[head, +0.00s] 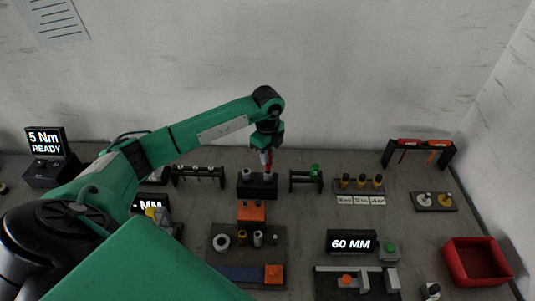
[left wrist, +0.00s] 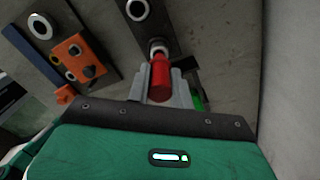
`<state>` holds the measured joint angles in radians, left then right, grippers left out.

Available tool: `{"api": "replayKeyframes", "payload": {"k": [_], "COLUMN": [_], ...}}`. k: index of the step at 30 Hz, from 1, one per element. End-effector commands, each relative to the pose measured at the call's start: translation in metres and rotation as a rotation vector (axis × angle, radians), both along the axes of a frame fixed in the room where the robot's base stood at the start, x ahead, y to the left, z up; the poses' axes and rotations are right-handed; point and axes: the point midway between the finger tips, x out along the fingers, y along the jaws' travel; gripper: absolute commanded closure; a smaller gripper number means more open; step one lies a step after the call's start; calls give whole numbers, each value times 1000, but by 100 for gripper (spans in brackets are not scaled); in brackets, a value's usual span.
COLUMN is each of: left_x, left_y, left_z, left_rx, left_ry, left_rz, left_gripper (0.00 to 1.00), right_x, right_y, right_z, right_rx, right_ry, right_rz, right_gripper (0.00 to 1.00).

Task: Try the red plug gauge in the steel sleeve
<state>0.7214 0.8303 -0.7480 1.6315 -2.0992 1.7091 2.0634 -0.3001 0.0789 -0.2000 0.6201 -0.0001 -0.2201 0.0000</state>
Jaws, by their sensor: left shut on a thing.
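The red plug gauge (head: 265,158) is held upright in my left gripper (head: 266,149), which is shut on it. In the left wrist view the red gauge (left wrist: 160,76) stands between the grey fingers (left wrist: 160,92). A black block (head: 257,188) below holds two steel sleeves. The gauge's lower end is at the right-hand sleeve (head: 268,175), which shows as a pale ring in the left wrist view (left wrist: 158,47). I cannot tell whether the tip is inside the sleeve or just above it. The other sleeve (head: 246,173) is clear. My right gripper is not in view.
A small black rack (head: 306,182) with a green gauge (head: 315,170) stands close on the right. Another rack (head: 198,174) stands on the left. An orange block (head: 252,211) and a dark tray (head: 270,268) are in front. A red bin (head: 476,262) is at the right.

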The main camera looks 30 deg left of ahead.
Motion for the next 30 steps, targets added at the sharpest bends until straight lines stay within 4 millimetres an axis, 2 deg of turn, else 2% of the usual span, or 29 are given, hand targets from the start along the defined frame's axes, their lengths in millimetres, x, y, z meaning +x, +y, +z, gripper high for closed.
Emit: {"api": "replayKeyframes", "payload": {"k": [30], "left_x": [0], "left_y": [0], "left_z": [-7], "left_rx": [0], "left_ry": [0], "left_rz": [0], "left_gripper": [100], "right_x": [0], "right_y": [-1], "right_z": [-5], "right_rx": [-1], "right_ry": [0], "right_rz": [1], "right_gripper": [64]}}
